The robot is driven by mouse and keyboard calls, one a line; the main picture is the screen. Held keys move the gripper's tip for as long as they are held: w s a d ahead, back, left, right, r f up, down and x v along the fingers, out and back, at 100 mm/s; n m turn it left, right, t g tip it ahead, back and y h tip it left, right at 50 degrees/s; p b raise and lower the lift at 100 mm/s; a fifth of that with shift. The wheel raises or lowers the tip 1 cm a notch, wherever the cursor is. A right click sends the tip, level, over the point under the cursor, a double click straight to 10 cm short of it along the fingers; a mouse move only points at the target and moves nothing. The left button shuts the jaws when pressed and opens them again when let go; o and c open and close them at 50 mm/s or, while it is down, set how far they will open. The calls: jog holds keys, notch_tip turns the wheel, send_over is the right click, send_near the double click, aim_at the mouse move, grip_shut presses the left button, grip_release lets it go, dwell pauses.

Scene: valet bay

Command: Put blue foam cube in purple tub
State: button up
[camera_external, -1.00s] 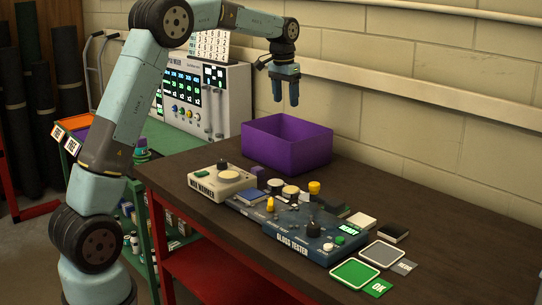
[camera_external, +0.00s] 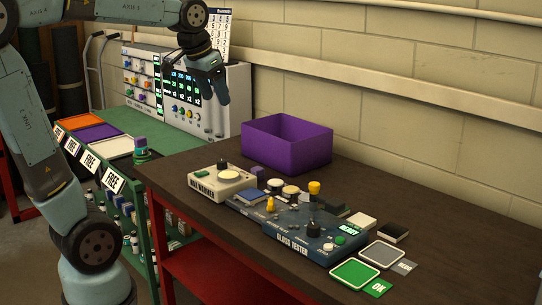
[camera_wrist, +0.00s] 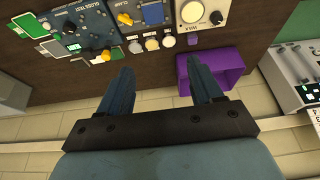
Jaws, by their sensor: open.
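The purple tub (camera_external: 287,143) stands on the dark bench by the wall. What shows of its inside looks empty; it also appears in the wrist view (camera_wrist: 182,75). My gripper (camera_external: 209,97) is open and empty, left of the tub and higher, in front of the white panel machine. In the wrist view my gripper (camera_wrist: 159,64) has its two fingers apart with nothing between them. I cannot clearly pick out a blue foam cube.
The wax warmer (camera_external: 221,180) and gloss tester (camera_external: 297,231) crowd the bench's middle. The bench's right rear is clear.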

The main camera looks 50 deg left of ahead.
jog(key=s+d+f, duration=0.1)
jog(key=s+f, duration=0.2)
jog(key=s, duration=0.4)
jog(key=s+d+f+t, duration=0.1)
jog(key=s+f, duration=0.3)
jog(key=s, duration=0.4)
jog(key=shift+s, duration=0.15)
dwell(0.4)
